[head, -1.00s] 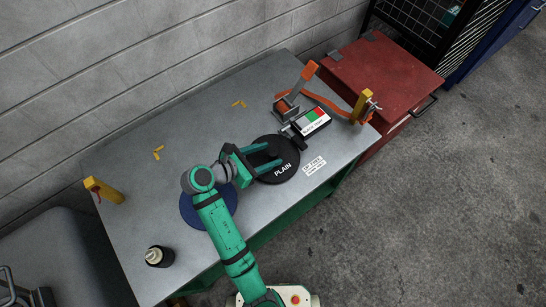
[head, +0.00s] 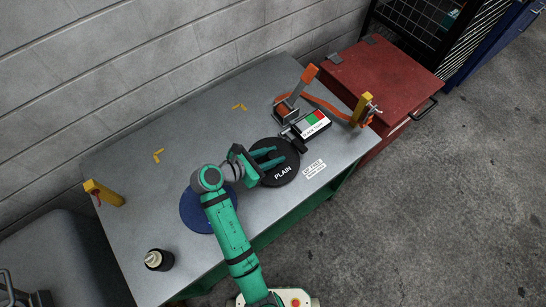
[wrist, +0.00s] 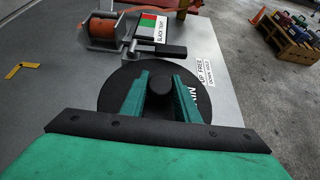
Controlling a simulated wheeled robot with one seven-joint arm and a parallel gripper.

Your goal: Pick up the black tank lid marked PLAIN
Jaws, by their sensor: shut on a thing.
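The black tank lid marked PLAIN (head: 284,173) lies flat on the grey metal bench, with its white lettering toward the front edge. It also shows in the wrist view (wrist: 116,78), where part of the lettering is hidden by a finger. My gripper (head: 274,158) reaches over the lid from the left. In the wrist view my green fingers (wrist: 164,92) are shut on the round black knob (wrist: 159,84) at the lid's middle. I see no clear gap between lid and bench.
A blue disc (head: 190,211) lies under my arm. A ratchet with orange strap (head: 286,110), a red-green label block (head: 313,122) and a yellow post (head: 361,107) stand behind and right of the lid. A dark bottle (head: 159,259) is front left. The bench's back middle is mostly clear.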

